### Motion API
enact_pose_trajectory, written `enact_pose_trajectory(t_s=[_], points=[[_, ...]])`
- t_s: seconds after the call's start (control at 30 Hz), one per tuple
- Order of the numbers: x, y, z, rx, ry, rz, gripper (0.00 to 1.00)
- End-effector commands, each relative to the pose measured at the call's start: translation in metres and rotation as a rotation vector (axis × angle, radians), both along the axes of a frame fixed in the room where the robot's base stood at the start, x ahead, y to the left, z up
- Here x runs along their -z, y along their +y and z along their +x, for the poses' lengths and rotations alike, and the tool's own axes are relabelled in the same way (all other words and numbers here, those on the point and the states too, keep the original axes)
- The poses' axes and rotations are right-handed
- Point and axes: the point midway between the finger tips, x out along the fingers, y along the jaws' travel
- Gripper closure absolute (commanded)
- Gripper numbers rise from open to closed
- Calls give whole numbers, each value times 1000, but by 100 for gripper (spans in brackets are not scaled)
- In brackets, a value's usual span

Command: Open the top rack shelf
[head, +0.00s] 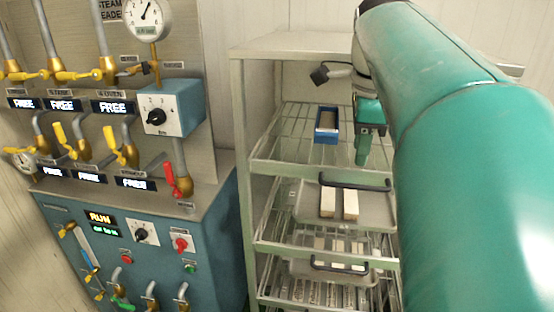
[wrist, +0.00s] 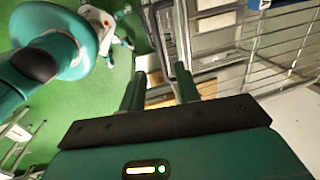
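The metal rack (head: 240,110) stands right of the teal machine in the head view. Its top wire shelf (head: 285,135) has a pale front rail and carries a small blue box. Below it, a tray (head: 308,205) with a dark bar handle (head: 355,183) holds two pale bars. My gripper (head: 364,145) is at the right part of the top shelf, above the dark handle. In the wrist view my gripper (wrist: 160,88) has its two fingers apart. A dark bar lies near the fingertips; I cannot tell whether they touch it. My arm hides the rack's right side.
The blue box (head: 326,125) sits on the top shelf. A lower tray (head: 340,265) has another dark handle and pale bars. The teal machine (head: 205,240) with valves and a red lever (head: 170,180) stands close on the left. Green floor (wrist: 40,100) shows in the wrist view.

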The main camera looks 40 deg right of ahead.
Motion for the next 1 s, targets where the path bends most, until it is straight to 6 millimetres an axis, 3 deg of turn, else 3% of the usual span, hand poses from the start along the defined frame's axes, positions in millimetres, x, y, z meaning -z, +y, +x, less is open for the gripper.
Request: enact_pose_trajectory(t_s=[0.2,0.4,0.77,0.8,0.97,1.0], points=[[43,-5,6,-2,2,2,67],[71,-10,12,-3,1,0,67],[79,-13,14,-3,0,-1,67],[79,-13,14,-3,0,-1,69],[79,-13,14,-3,0,-1,100],[79,-13,14,-3,0,-1,100]])
